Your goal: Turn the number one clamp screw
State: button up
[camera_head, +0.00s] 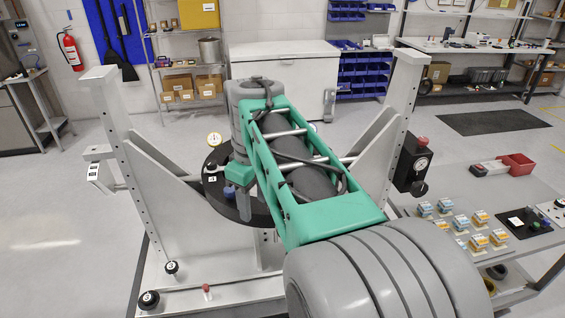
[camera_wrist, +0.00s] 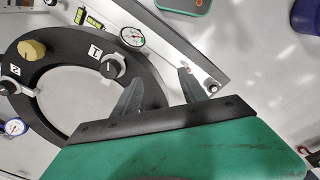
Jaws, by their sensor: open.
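The number one clamp screw (camera_wrist: 113,66) is a dark knob with a grey top on the black ring (camera_wrist: 72,118), beside a white label marked 1 (camera_wrist: 95,51). My gripper (camera_wrist: 161,76) is open, its two dark fingers apart with nothing between them. In the wrist view it lies to the right of the screw; the left finger is nearest and appears apart from it. In the head view the black ring (camera_head: 222,205) sits in the pale frame, partly covered by my arm; the number one screw cannot be made out there.
The wrist view shows a yellowish knob (camera_wrist: 32,50), another clamp screw (camera_wrist: 8,88), a dial gauge (camera_wrist: 131,37) and a second gauge (camera_wrist: 15,127). Tall frame posts (camera_head: 402,100) flank my arm. A side table (camera_head: 500,190) with small parts stands right. Floor is clear at left.

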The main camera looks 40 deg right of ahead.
jog(key=d+r, duration=0.2)
jog(key=d+r+n, duration=0.1)
jog(key=d+r, duration=0.1)
jog(key=d, duration=0.1)
jog(key=d+r+n, duration=0.1)
jog(key=d, duration=0.2)
jog(key=shift+w+d+r+g, duration=0.15)
jog(key=shift+w+r+g, duration=0.15)
jog(key=shift+w+r, duration=0.1)
jog(key=shift+f+b, duration=0.4)
jog(key=shift+f, duration=0.35)
notch_tip(320, 180, down, 6)
jog(key=b, duration=0.5)
jog(key=shift+c, duration=0.5)
grip_shut()
